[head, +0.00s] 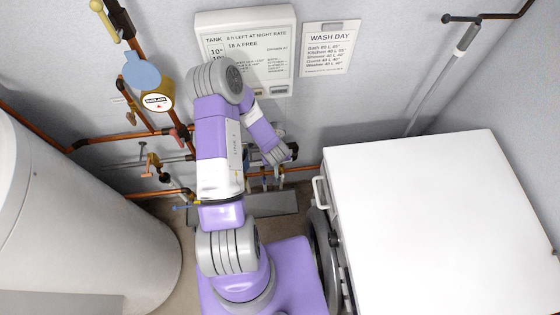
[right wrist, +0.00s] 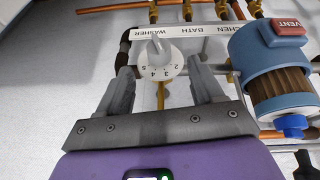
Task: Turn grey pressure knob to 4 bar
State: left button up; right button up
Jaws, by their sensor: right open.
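The pressure knob (right wrist: 158,58) is a round pale dial with a grey raised grip at its top. The numbers 5, 4, 3 and 2 show along its lower rim in the right wrist view. I cannot tell which number it is set to. My right gripper (right wrist: 162,74) is open, with one finger on each side of the knob's lower part. The fingers look apart from the knob, and nothing is held. In the head view my right arm hides the knob. My left gripper is not in view.
A white label strip (right wrist: 190,31) reading WASHER and BATH runs behind the knob. A blue canister (right wrist: 262,52) with a red VENT cap (right wrist: 291,27) stands close right of the gripper. Copper pipes, a white tank (head: 75,215) and a white cabinet (head: 430,220) flank my arm.

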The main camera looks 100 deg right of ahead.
jog(key=b+x, duration=0.1)
jog(key=x, duration=0.6)
jog(key=shift+s+d+f, duration=0.2)
jog(key=shift+d, duration=0.05)
